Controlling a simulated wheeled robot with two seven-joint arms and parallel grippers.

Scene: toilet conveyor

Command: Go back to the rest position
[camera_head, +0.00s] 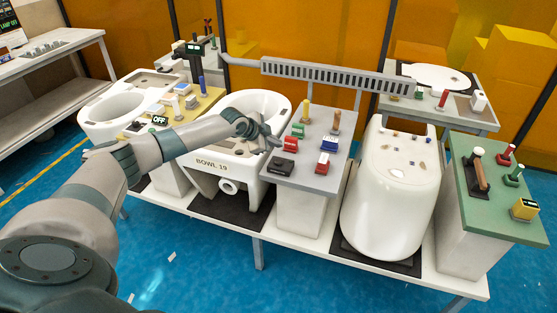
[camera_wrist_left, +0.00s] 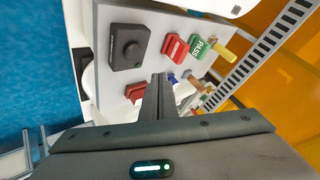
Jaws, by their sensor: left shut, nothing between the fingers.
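My left arm reaches in from the left, and my left gripper (camera_head: 272,141) is over the right part of the white toilet bowl marked BOWL 19 (camera_head: 212,164), at the left edge of the grey control panel (camera_head: 320,178). In the left wrist view its fingers (camera_wrist_left: 158,86) are together with nothing between them, pointing toward the panel's switches. I cannot tell whether the fingertips touch the panel. My right gripper is not in view.
The panel carries a black box with a knob (camera_wrist_left: 128,46), a red block (camera_wrist_left: 175,47) and a green PASS block (camera_wrist_left: 200,48). A white tank (camera_head: 390,190) stands right of it, then a green-topped stand (camera_head: 480,209). Blue floor (camera_head: 200,260) lies open in front.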

